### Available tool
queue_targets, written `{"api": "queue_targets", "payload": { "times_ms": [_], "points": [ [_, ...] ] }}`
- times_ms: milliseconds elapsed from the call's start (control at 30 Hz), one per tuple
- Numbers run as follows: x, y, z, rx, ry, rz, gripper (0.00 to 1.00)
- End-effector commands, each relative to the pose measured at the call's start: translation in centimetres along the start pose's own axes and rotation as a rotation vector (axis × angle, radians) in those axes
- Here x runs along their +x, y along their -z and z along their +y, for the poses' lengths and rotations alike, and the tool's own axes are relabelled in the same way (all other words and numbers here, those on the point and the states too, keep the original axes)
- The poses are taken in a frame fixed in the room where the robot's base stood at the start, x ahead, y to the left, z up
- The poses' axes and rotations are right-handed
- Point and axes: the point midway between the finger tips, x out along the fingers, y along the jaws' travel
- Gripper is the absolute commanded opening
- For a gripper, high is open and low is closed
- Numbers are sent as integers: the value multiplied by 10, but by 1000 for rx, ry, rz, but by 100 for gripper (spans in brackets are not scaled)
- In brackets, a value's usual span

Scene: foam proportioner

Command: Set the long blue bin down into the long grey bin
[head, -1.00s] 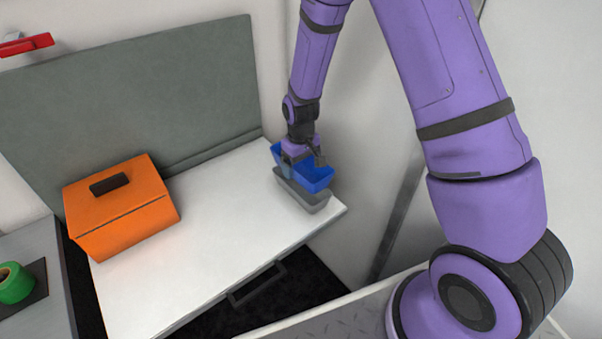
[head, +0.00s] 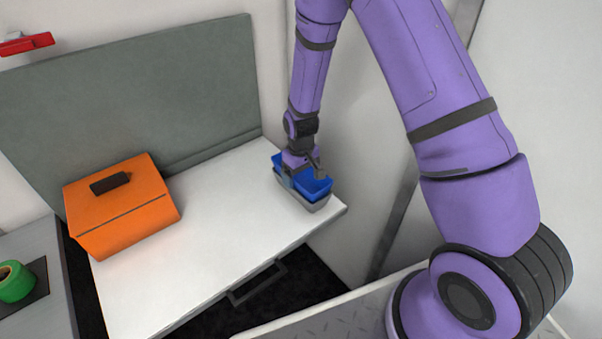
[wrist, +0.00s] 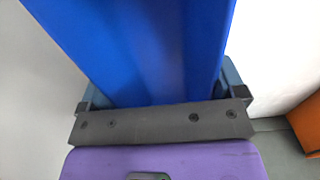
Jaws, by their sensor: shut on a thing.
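The long blue bin (head: 318,186) is in my gripper (head: 288,177), at the right end of the white worktop. The bin also fills the middle of the wrist view (wrist: 145,45), between the two fingers of my gripper (wrist: 155,95). The long grey bin (head: 314,206) stands on the worktop directly under the blue bin. The blue bin sits low over it, partly down inside its rim; whether it touches the grey bin's floor is hidden. My gripper is shut on the blue bin.
An orange toolbox (head: 125,208) with a dark handle stands on the left of the white worktop (head: 215,215). The worktop between them is clear. A wall rises close to the right of the bins. Green tape (head: 15,283) lies at far left.

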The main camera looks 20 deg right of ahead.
Motion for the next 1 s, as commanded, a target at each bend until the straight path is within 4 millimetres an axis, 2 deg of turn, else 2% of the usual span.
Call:
{"api": "queue_targets", "payload": {
  "times_ms": [67,100,133,167,433,567,1000],
  "points": [
    [4,-2,0,0,1,-6,63],
    [5,-2,-1,0,1,-7,91],
    [5,-3,-1,0,1,-7,98],
    [5,-3,-1,0,1,-8,100],
    [3,-2,0,0,1,-7,100],
    [-7,-1,0,0,0,-3,100],
    [-87,0,0,-1,0,0,100]
  ]
}}
